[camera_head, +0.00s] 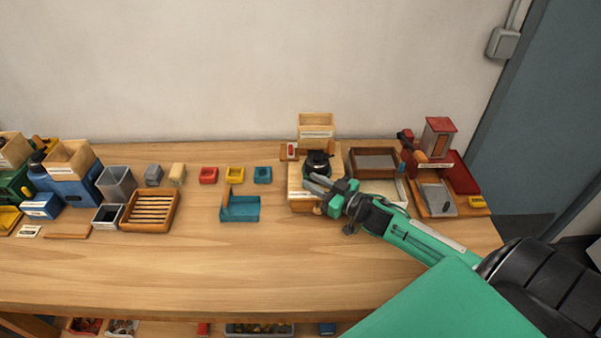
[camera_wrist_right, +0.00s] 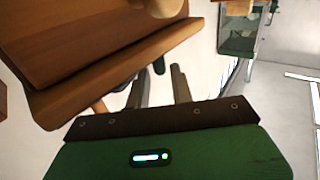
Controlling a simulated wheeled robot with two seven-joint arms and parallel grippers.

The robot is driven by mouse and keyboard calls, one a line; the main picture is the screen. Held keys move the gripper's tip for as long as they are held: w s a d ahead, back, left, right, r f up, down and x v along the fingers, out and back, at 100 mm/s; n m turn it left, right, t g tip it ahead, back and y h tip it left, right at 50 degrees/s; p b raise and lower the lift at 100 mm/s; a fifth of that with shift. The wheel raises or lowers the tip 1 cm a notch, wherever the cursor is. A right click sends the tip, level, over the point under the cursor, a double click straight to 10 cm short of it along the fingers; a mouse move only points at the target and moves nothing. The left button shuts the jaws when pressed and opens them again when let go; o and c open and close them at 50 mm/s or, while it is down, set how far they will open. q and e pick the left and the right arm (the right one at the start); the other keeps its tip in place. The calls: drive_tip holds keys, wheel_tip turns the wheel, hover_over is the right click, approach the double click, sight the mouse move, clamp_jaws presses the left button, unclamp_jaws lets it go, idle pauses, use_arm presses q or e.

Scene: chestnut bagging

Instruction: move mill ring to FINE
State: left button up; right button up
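The mill (camera_head: 303,196) is a light wooden box with a dark round top (camera_head: 318,160), standing right of the table's middle. Its ring is too small to tell apart from the dark top, and no FINE mark can be read. My right gripper (camera_head: 314,184) is at the mill's front, just below the dark top; contact cannot be told. In the right wrist view its two grey fingers (camera_wrist_right: 160,87) stand apart with nothing seen held between them. Brown wooden boards (camera_wrist_right: 110,60) fill the upper left there. My left gripper is not in view.
A wooden-framed tray (camera_head: 375,150) stands right of the mill, with a red-roofed box (camera_head: 439,138) beyond it. A teal holder (camera_head: 240,212) and small red, yellow and blue trays lie left. The front of the table (camera_head: 200,270) is clear.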

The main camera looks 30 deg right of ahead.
sight(300, 185)
drive_tip(key=shift+p+x, duration=0.5)
drive_tip(key=shift+x, duration=2.05)
drive_tip(key=shift+c, duration=0.2)
clamp_jaws()
